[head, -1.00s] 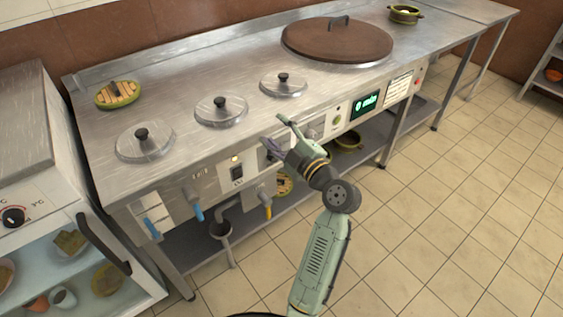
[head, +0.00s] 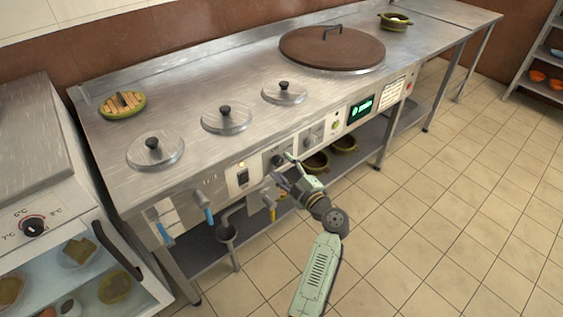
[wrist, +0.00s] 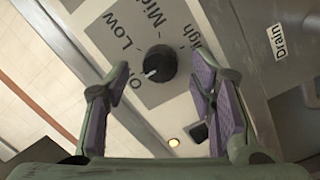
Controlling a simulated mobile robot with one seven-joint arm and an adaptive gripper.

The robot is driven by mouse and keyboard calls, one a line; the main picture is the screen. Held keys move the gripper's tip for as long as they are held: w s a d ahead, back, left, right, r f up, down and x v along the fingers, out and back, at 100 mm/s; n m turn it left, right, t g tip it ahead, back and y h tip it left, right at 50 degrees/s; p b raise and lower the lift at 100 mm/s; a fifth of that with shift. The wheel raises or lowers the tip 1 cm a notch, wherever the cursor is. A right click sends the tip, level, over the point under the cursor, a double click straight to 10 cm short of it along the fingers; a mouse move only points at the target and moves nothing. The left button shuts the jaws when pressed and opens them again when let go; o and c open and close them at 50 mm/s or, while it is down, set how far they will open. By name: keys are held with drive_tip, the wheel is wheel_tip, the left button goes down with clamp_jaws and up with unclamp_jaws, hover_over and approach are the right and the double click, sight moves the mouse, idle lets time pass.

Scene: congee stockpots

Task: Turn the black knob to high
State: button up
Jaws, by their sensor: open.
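The black knob (wrist: 160,63) sits on a grey panel marked Off, Low, Mid and High, near the middle of the wrist view. Its white mark points to the lower left, toward the partly hidden Off label. In the head view the knob (head: 277,160) shows on the counter's front panel, just beyond my fingertips. My gripper (wrist: 160,80) is open, with one finger on each side of the knob in the picture; I see no contact. My gripper (head: 283,168) also shows in the head view, in front of the panel.
A yellow-handled valve (head: 272,213) hangs below. The counter (head: 200,90) carries several lids. The floor in front is clear.

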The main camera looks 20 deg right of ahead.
drive_tip(key=shift+x, duration=0.8)
drive_tip(key=shift+c, duration=0.4)
drive_tip(key=shift+s, duration=0.1)
drive_tip(key=c, duration=1.1)
